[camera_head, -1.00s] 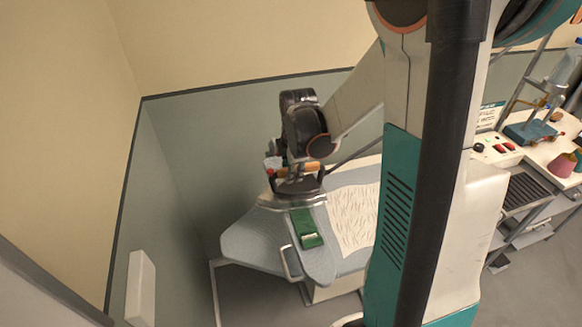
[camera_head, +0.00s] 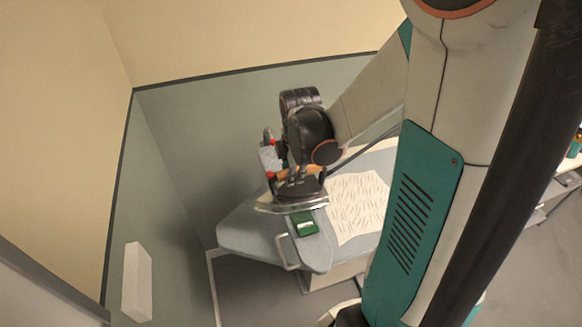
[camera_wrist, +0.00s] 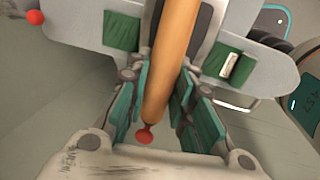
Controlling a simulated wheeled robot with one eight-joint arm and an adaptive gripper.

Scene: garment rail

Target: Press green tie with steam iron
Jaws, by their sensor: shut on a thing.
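The green tie (camera_head: 306,229) lies flat on the grey pressing board, its near end showing a small white label. In the wrist view, green parts of the tie show on both sides of the iron, a plain part (camera_wrist: 122,31) and the labelled end (camera_wrist: 216,61). The steam iron (camera_head: 290,204) sits across the tie, hiding its middle; its soleplate looks flat on it, though exact contact is hard to tell. My gripper (camera_wrist: 160,95) is shut around the iron's orange-brown handle (camera_wrist: 175,50), which also shows in the head view (camera_head: 293,173).
The pressing board (camera_head: 245,238) has a cream patterned cloth (camera_head: 357,208) to the right of the tie. A metal loop (camera_head: 284,255) sits at the board's near edge. Walls stand close behind and left; a white box (camera_head: 136,282) is on the left wall.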

